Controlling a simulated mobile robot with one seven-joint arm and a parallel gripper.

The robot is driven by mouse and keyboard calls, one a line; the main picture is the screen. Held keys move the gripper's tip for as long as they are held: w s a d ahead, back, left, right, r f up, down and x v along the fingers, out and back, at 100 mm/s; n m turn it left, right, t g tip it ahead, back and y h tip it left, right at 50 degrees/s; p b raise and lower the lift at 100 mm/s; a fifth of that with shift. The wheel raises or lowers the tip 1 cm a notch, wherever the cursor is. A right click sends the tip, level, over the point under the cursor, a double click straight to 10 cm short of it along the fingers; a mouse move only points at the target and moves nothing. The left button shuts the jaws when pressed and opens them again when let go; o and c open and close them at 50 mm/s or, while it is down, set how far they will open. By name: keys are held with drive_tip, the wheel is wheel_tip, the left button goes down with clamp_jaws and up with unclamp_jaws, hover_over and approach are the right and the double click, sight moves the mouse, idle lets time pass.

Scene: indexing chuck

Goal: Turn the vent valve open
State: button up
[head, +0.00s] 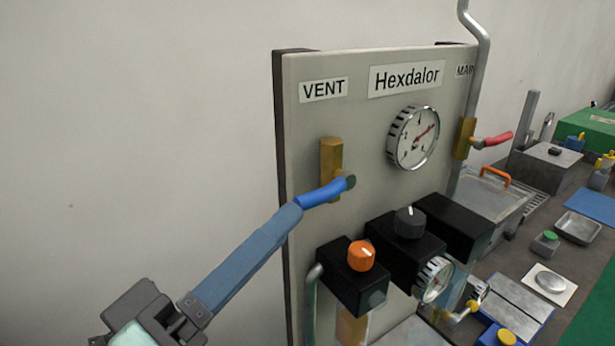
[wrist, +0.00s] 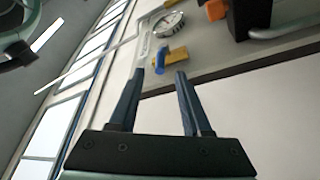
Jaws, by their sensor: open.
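The vent valve has a brass body (head: 331,160) on the grey panel below the VENT label, with a blue lever (head: 322,193). In the head view the lever slants down to the left from a dark pivot. My gripper (head: 297,212) comes from the lower left, its fingertips at the lever's lower left end. In the wrist view the fingers of my gripper (wrist: 160,74) are apart, with the blue lever (wrist: 161,57) and brass body (wrist: 178,54) beyond and between the tips. I cannot tell if the fingers touch the lever; in the head view one finger hides the other.
A round gauge (head: 413,138) and a red-handled main valve (head: 492,140) are right of the vent valve. An orange knob (head: 361,256) and a dark knob (head: 409,221) stick out on black boxes below. The wall left of the panel is bare. A cluttered bench lies right.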

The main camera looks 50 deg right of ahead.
sight(308, 194)
drive_tip(key=p+x, duration=0.1)
drive_tip(key=x, duration=0.4)
drive_tip(key=shift+d+p, duration=0.35)
drive_tip(key=shift+p, duration=0.05)
clamp_jaws()
drive_tip(key=shift+r, duration=0.15)
idle(0.9)
